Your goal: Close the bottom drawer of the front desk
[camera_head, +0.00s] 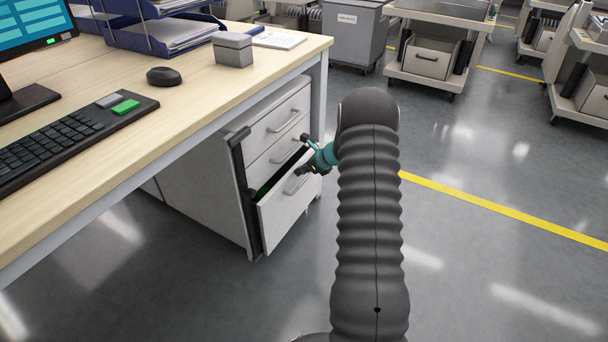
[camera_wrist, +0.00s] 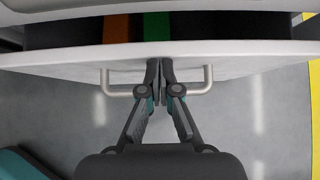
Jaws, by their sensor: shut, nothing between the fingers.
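The white drawer cabinet (camera_head: 205,185) stands under the front desk (camera_head: 190,108). Its bottom drawer (camera_head: 290,210) is partly pulled out, with a dark gap behind its front panel. In the wrist view the drawer front (camera_wrist: 60,62) spans the picture, and a metal bar handle (camera_wrist: 207,80) hangs from its face. My gripper (camera_wrist: 165,64) is shut and empty, its tips at the drawer front between the two handle posts. Whether they touch is unclear. My gripper also shows in the head view (camera_head: 303,155), partly hidden by my arm. Orange and green items (camera_wrist: 156,27) lie inside the drawer.
The two drawers above, including the top drawer (camera_head: 275,120), look shut. A keyboard (camera_head: 65,135), mouse (camera_head: 163,76) and grey box (camera_head: 232,49) are on the desk. Trolleys (camera_head: 430,50) stand at the back. The floor to the right, with a yellow line (camera_head: 500,208), is clear.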

